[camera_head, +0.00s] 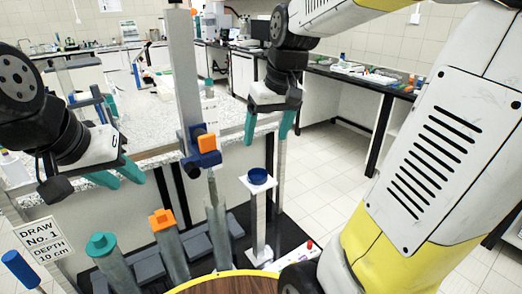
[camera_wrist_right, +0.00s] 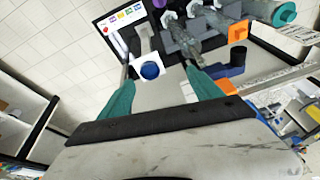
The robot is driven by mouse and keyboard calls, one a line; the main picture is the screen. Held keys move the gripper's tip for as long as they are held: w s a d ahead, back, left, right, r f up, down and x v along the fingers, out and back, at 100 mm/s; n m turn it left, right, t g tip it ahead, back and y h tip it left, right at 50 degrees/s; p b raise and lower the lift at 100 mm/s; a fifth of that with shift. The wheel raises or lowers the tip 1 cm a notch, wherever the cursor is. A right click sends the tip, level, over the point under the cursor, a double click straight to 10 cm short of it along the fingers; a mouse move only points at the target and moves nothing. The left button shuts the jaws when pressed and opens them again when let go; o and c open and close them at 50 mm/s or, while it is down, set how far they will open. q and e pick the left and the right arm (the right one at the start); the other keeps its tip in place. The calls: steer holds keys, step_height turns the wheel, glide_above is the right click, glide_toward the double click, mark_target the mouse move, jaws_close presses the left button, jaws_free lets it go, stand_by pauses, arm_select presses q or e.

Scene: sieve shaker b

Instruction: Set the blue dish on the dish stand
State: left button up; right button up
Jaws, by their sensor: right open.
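The blue dish (camera_head: 258,176) is a small round cup. It appears to rest on the white square top of the dish stand (camera_head: 259,217), a slim white post. In the right wrist view the dish (camera_wrist_right: 150,70) lies over the white square top (camera_wrist_right: 140,58). My right gripper (camera_head: 268,128) is open and empty, above and behind the dish in the head view. Its teal fingers (camera_wrist_right: 165,98) are apart from the dish in the wrist view. My left gripper (camera_head: 127,181) is at the left, its teal fingers apart with nothing visible between them.
A grey post (camera_head: 187,80) with a blue and orange clamp (camera_head: 207,143) stands left of the dish stand. Tubes with teal (camera_head: 101,243) and orange (camera_head: 162,219) caps stand at the front left. A sign (camera_head: 45,241) is at the left edge. Floor to the right is clear.

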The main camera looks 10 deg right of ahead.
steer(key=s+a+m+t, duration=0.1)
steer(key=s+t, duration=0.2)
steer(key=s, duration=0.8)
steer(key=shift+s+a+m+y, duration=0.15)
steer(key=shift+a+m+y, duration=0.15)
steer(key=shift+y, duration=0.1)
